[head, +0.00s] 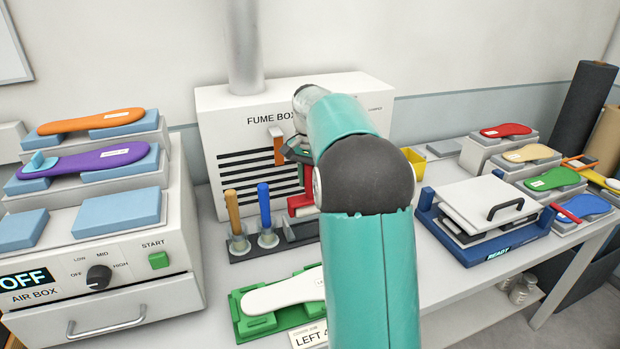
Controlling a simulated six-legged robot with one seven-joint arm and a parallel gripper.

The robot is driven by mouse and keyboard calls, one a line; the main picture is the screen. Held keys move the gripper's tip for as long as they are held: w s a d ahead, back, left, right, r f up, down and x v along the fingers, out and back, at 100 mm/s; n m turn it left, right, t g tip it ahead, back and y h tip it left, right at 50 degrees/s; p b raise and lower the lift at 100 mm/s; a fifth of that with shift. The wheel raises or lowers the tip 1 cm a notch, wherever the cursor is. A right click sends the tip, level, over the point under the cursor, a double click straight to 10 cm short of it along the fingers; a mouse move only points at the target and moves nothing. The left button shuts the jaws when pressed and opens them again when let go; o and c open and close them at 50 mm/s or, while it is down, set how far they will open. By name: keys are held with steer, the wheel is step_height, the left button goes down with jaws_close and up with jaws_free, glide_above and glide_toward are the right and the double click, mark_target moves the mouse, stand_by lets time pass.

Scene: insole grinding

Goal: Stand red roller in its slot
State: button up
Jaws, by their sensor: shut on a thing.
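The dark grey rack (286,243) stands on the table in front of the fume box. An orange-handled tool (233,212) and a blue-handled tool (264,207) stand upright in its left part, in clear cups. The red roller (307,180) shows as an upright red piece with a wider red part below, just above or at the right part of the rack. My gripper (299,153) is at its top, shut on it. My teal arm hides the rack's right end and part of the roller, so I cannot tell whether the roller touches its slot.
The fume box (222,125) stands close behind, with an orange lever-like piece (279,148) on its front. A green fixture (250,325) with a white insole is in front. The air box (100,260) is left; a blue-based press (500,245) and colored insoles are right.

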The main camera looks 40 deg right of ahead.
mark_target(310, 197)
steer(key=shift+f, duration=2.95)
stand_by(2.0)
steer(key=o, duration=1.3)
steer(key=shift+r, duration=0.1)
steer(key=shift+r, duration=3.4)
